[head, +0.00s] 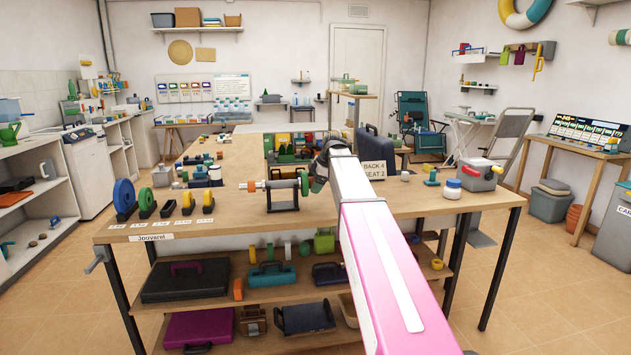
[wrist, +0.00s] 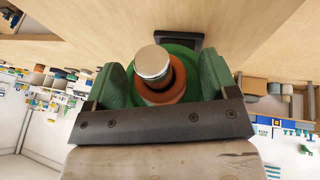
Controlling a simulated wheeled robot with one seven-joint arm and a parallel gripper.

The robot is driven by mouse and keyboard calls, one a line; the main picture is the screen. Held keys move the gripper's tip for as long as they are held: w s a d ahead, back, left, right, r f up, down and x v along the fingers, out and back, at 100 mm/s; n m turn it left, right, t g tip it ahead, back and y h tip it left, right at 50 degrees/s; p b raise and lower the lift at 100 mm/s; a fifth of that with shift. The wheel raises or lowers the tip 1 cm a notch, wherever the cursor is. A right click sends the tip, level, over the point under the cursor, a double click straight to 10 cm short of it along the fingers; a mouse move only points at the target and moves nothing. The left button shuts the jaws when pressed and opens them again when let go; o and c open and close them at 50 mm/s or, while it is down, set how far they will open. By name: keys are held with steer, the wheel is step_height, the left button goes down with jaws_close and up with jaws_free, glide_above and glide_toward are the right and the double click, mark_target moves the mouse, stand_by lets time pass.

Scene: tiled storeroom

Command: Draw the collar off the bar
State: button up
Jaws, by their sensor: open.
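A bar lies level on a dark stand (head: 283,207) on the wooden workbench. In the wrist view its silver end (wrist: 152,61) points toward the camera. An orange-brown collar (wrist: 163,95) sits around the bar behind that end, with a green disc (wrist: 180,49) behind it. My gripper (wrist: 162,68) is open, its two green fingers on either side of the collar, with gaps visible. In the head view my gripper (head: 319,174) is at the right end of the bar and hides this collar. An orange ring (head: 250,186) shows at the bar's left end.
Blue, green and yellow discs (head: 124,196) stand in holders left of the bar. A sign (head: 374,169) and a dark blue case (head: 369,145) stand to the right. The bench front near the bar is clear.

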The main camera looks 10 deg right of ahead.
steer(key=c, duration=1)
steer(key=d, duration=0.8)
steer(key=shift+d, duration=0.4)
stand_by(0.4)
